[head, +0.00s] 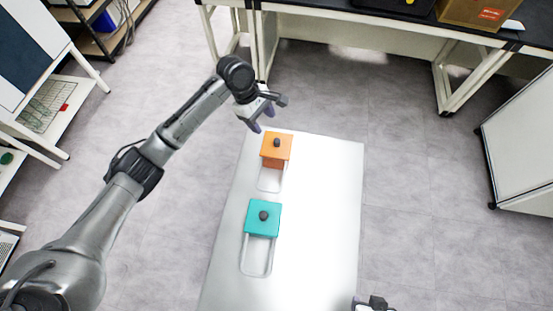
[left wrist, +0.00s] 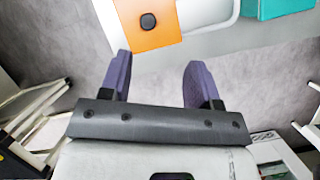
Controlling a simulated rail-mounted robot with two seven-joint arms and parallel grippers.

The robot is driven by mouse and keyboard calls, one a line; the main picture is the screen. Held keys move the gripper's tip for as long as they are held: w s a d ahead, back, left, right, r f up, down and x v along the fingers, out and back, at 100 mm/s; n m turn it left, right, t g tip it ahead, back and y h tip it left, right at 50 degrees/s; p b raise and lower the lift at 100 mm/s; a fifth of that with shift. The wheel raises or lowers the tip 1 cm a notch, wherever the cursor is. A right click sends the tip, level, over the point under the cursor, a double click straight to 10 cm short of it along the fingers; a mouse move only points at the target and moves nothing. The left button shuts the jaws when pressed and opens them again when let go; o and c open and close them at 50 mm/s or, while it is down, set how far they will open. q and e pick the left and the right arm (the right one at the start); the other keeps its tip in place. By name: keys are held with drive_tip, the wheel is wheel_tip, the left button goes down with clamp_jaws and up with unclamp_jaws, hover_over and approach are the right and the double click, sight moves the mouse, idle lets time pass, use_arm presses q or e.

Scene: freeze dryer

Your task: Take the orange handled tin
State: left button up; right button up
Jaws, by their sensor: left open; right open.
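The orange tin (head: 275,151) stands near the far end of the white table, with a dark knob on its lid and a pale loop handle (head: 270,181) on its near side. In the left wrist view the orange tin (left wrist: 148,24) is at the top, beyond the fingertips. My left gripper (head: 262,121) is open and empty, just past the table's far left corner and apart from the tin. Its two purple fingers (left wrist: 157,75) show in the left wrist view. My right gripper (head: 370,303) shows only in part at the bottom edge of the head view.
A teal tin (head: 262,218) with a similar handle stands nearer on the same white table (head: 325,215), and it also shows in the left wrist view (left wrist: 275,8). The table's right half is clear. A black-topped bench (head: 365,14) with a cardboard box (head: 475,12) stands at the back.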

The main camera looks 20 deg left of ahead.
use_arm(q)
drive_tip(key=w+a+n, duration=0.2)
drive_tip(key=b, duration=0.2)
hover_over(276, 140)
drive_tip(key=a, duration=0.2)
wheel_tip(276, 140, down, 6)
drive_tip(key=shift+w+f, duration=0.1)
drive_tip(key=shift+f, duration=0.15)
drive_tip(key=shift+b+x, duration=0.65)
drive_tip(key=shift+x, duration=1.95)
use_arm(e)
drive_tip(key=shift+s+f, duration=0.1)
drive_tip(key=shift+f, duration=2.05)
use_arm(q)
drive_tip(key=shift+a, duration=0.1)
drive_tip(key=shift+c, duration=0.4)
clamp_jaws()
use_arm(e)
drive_tip(key=shift+d, duration=0.1)
